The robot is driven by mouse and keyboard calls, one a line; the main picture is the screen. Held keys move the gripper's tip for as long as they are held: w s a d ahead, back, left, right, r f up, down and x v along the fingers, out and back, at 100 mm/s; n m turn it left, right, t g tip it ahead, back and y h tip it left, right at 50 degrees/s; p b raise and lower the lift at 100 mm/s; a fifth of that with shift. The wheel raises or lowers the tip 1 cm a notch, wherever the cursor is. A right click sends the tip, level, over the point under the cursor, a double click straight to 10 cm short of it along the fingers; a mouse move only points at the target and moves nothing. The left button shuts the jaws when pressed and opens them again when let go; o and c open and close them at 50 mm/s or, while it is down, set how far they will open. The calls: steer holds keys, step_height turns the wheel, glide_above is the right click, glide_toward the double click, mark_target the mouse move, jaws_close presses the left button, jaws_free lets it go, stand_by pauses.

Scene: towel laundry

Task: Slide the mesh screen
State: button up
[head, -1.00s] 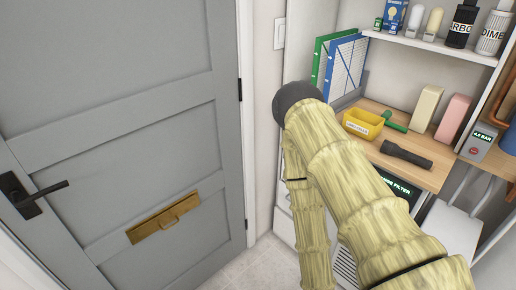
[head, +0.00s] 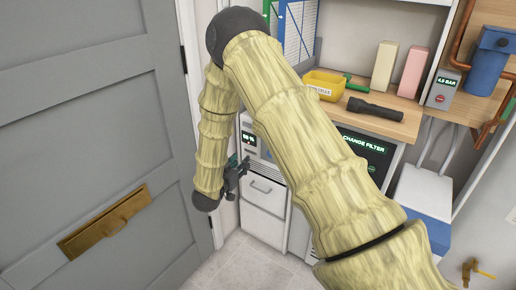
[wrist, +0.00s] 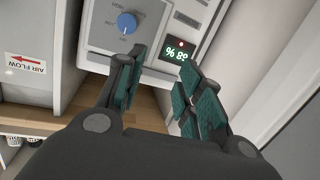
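My gripper (head: 235,175) hangs low, in front of a white appliance (head: 262,195) with a drawer handle. In the wrist view my gripper (wrist: 157,70) has its teal-padded fingers apart with nothing between them. Beyond the fingertips is the appliance's panel, with a blue knob (wrist: 127,22) and a lit percent display (wrist: 180,50). A blue-framed grid panel (head: 299,28), which may be the mesh screen, stands on the counter at the back. My arm hides part of the green-framed panel (head: 269,10) beside it. I cannot tell for sure which piece is the mesh screen.
A grey door (head: 90,110) fills the left side. The wooden counter (head: 395,122) holds a yellow bin (head: 322,84), a black flashlight (head: 375,109) and upright blocks. A "CHANGE FILTER" display (head: 364,146) is below it. An "AIR FLOW" label (wrist: 25,65) shows at the wrist view's left.

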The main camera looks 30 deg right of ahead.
steer(key=w+d+r+m+g+h+b, duration=0.1)
steer(key=w+d+r, duration=0.1)
steer(key=d, duration=0.4)
steer(key=w+d+r+m+g+h+b, duration=0.1)
steer(key=w+d+r+m+h, duration=0.1)
steer(key=d, duration=0.4)
steer(key=shift+w+r, duration=0.55)
steer(key=shift+w, duration=0.3)
jaws_close()
